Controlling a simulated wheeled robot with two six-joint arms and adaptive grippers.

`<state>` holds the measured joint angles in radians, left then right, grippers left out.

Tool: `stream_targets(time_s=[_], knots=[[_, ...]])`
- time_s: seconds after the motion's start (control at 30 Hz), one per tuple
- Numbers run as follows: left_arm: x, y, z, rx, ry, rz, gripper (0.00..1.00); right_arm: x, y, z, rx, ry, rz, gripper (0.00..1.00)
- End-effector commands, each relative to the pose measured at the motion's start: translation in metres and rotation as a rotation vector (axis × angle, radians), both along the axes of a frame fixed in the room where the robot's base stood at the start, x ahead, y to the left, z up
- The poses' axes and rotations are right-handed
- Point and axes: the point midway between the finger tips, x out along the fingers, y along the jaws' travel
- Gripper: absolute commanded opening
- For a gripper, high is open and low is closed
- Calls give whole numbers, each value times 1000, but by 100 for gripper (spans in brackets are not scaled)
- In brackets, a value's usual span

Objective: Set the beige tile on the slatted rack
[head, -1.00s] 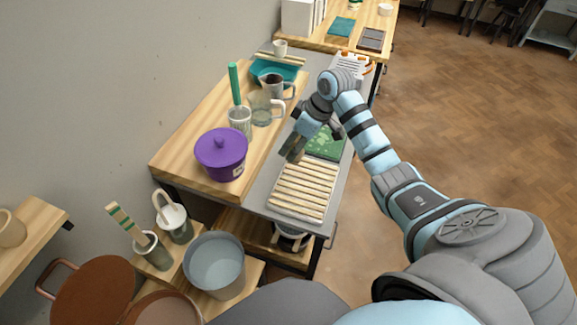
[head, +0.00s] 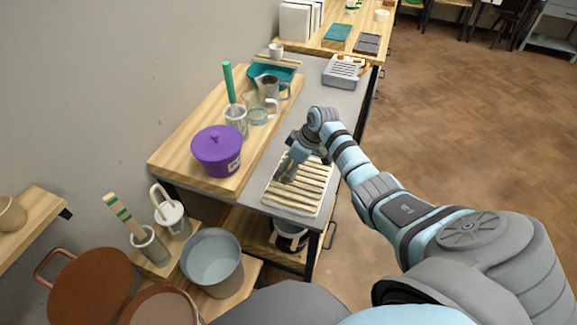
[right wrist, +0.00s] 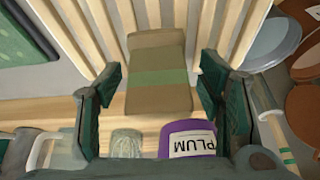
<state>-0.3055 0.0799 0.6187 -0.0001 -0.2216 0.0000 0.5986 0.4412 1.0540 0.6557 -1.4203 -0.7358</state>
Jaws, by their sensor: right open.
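The beige tile (right wrist: 157,75) is a blocky piece with a green stripe. In the right wrist view it is between the two fingers of my right gripper (right wrist: 160,100), with a gap on each side. It is over the pale wooden slats of the slatted rack (right wrist: 100,30); I cannot tell whether its underside touches them. In the head view the rack (head: 305,197) lies on the grey table, and my right gripper (head: 288,168) is low over its left part. The gripper is open; the tile is hard to make out there. My left gripper is not in view.
A purple lidded pot (head: 217,150) stands on the wooden board (head: 190,128), left of the rack. A glass jug (head: 258,108) and a whisk holder (head: 236,121) stand behind it. A green patterned piece (right wrist: 28,40) is beside the rack.

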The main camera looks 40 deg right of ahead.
Motion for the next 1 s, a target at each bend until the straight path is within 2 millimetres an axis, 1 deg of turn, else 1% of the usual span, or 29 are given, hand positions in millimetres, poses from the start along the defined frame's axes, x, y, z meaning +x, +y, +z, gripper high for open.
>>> stream_targets(time_s=[0.13, 0.23, 0.37, 0.5, 0.63, 0.77, 1.0], knots=[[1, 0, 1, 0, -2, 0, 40, -1, -1, 2, 0, -1, 0, 62], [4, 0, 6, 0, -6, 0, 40, -4, -4, 14, 0, -2, -2, 62], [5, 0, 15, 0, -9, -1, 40, -14, -12, 45, -4, -3, -1, 62], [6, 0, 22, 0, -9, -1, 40, -26, -21, 81, -3, -4, -1, 62], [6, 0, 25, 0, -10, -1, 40, -35, -26, 103, 0, -2, -2, 62], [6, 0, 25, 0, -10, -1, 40, -39, -27, 111, 1, 0, 0, 62], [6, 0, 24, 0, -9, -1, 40, -39, -27, 111, 2, 0, -1, 62]])
